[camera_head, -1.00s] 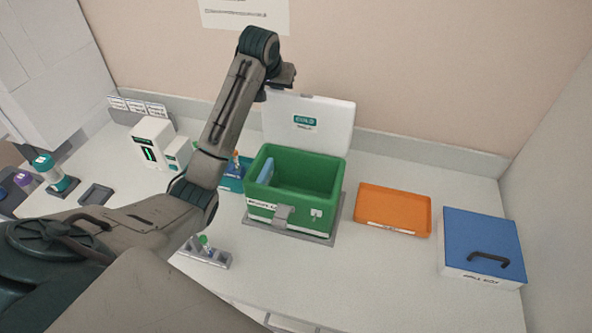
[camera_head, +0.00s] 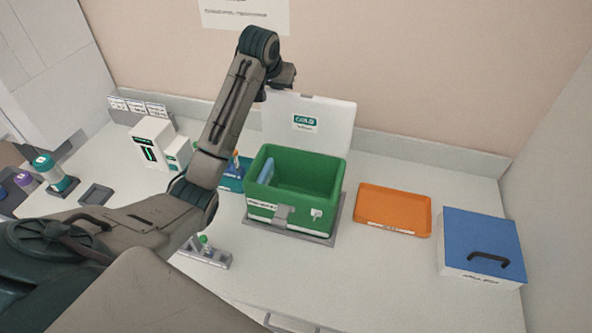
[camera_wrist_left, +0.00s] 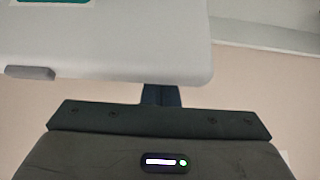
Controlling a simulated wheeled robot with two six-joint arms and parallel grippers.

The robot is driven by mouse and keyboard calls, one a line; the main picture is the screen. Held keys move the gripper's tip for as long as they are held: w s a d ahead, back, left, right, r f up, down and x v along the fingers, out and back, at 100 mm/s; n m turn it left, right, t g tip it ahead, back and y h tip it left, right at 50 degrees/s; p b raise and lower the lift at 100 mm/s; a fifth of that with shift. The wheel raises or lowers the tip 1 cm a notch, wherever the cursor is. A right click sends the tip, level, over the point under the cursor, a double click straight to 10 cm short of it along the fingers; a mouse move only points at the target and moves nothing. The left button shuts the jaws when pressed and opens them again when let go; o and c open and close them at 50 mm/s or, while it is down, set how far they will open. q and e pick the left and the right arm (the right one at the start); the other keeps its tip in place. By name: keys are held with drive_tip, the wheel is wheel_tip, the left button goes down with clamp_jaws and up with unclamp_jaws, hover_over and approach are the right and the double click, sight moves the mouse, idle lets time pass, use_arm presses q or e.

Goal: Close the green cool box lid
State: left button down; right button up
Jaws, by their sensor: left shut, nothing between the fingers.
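The green cool box (camera_head: 300,187) stands on a grey base on the counter, open at the top. Its white lid (camera_head: 322,125) stands up at the back, leaning near the wall, with a green label on its inner face. A blue item (camera_head: 266,171) is inside the box at the left. My left gripper (camera_head: 283,84) is shut and empty, at the upper left edge of the lid. In the left wrist view the lid (camera_wrist_left: 110,45) fills the top left, and the dark gripper (camera_wrist_left: 160,95) reaches its edge; whether they touch is unclear. My right gripper is not in view.
An orange tray (camera_head: 393,209) and a blue-topped box (camera_head: 481,243) with a black handle lie to the right. A small grey rack (camera_head: 205,255) stands in front on the left. A white device (camera_head: 152,143) stands at the back left.

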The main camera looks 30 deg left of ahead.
sight(272, 95)
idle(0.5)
use_arm(q)
drive_tip(key=shift+s+d+r+p, duration=0.1)
drive_tip(key=shift+s+d+r, duration=0.15)
drive_tip(key=shift+s, duration=0.6)
drive_tip(key=shift+s+d+r+p, duration=0.15)
drive_tip(key=shift+s+r, duration=0.15)
drive_tip(key=shift+s, duration=0.55)
drive_tip(key=shift+s+d+r+p, duration=0.1)
drive_tip(key=shift+s+d+r, duration=0.15)
drive_tip(key=shift+s, duration=0.6)
drive_tip(key=shift+s, duration=0.1)
drive_tip(key=s, duration=0.2)
drive_tip(key=s+d, duration=0.1)
drive_tip(key=s, duration=0.1)
drive_tip(key=shift+s+f, duration=0.1)
drive_tip(key=shift+f, duration=0.15)
